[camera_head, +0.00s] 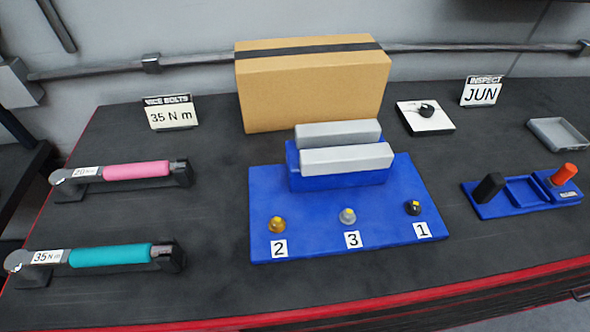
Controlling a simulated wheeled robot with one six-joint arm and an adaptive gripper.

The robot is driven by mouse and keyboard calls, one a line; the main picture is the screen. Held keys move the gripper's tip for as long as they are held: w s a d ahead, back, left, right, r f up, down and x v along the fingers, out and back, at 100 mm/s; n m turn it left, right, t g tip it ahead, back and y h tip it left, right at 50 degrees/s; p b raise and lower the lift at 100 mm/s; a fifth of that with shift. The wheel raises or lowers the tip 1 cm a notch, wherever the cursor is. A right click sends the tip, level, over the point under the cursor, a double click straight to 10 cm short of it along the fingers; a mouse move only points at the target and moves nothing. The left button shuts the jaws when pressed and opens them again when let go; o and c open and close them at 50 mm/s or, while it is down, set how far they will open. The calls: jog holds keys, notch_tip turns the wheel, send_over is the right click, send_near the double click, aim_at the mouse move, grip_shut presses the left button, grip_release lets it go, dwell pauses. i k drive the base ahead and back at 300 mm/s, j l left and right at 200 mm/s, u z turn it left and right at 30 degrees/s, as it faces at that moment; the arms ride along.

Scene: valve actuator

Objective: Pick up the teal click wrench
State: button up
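The teal click wrench (110,255) lies on a dark cradle at the front left of the black bench top. It has a teal grip, a metal head at its left end, a dark end at its right and a white label reading 35 N m. A similar wrench with a pink grip (137,171) lies on its own cradle behind it, its label seeming to read 20 N m. My gripper is not in view.
A blue vise base (340,245) with numbered bolts stands mid-bench, right of the wrenches. A cardboard box (310,90) stands behind it. A blue holder (520,205) and grey tray (558,134) are at right. The bench has a red front edge (330,311).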

aim_at(21, 263)
jog(key=j+u, duration=0.1)
jog(key=u, duration=0.8)
jog(key=j+u, duration=0.15)
jog(key=u, duration=0.3)
